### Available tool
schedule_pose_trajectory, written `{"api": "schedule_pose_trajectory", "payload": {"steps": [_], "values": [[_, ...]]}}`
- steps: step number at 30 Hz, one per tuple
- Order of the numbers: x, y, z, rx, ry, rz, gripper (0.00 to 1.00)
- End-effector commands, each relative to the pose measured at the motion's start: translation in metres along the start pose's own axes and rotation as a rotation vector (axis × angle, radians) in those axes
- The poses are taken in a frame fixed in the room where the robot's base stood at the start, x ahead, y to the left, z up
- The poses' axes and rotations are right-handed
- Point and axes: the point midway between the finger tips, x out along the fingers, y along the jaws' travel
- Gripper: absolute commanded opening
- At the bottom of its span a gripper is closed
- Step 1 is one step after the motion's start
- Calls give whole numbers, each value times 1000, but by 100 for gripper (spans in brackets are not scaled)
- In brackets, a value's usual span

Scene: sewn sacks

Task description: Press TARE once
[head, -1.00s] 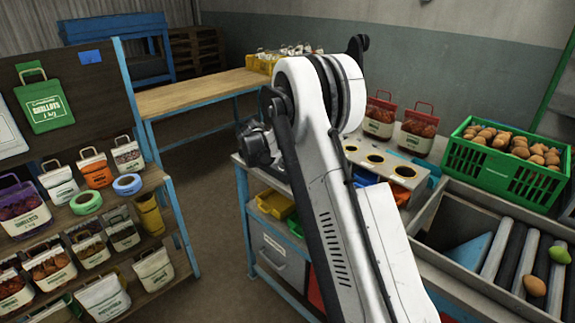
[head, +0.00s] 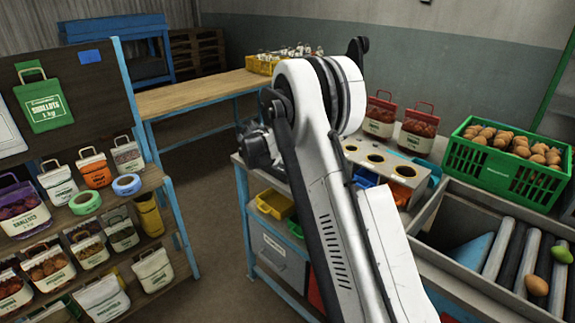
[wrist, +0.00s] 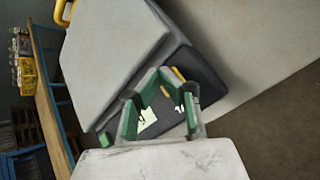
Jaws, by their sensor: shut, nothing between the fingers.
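In the wrist view, a scale shows a pale flat platform (wrist: 112,45) and a dark control panel (wrist: 205,82) along its edge. The panel carries a pale label or display (wrist: 148,119) and small yellow marks (wrist: 178,73). White marks on it are too small to read, so I cannot tell which key is TARE. My gripper (wrist: 166,74), green and grey, is shut and empty in front of the panel and hides part of it. Whether the fingertips touch the panel is unclear. In the head view my arm hides the gripper and the scale.
A workbench holds a panel with round holes (head: 402,170), red-topped sacks (head: 418,128) and a green crate (head: 482,170) of brown produce. Rollers (head: 522,262) lie at the right. A shelf (head: 152,180) of sacks and tape stands left. The floor between is clear.

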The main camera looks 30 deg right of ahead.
Motion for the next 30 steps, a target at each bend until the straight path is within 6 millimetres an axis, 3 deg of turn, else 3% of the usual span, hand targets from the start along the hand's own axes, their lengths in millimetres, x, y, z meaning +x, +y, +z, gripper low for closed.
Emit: {"api": "schedule_pose_trajectory", "payload": {"steps": [30], "values": [[-13,10,9,0,0,0,0]]}}
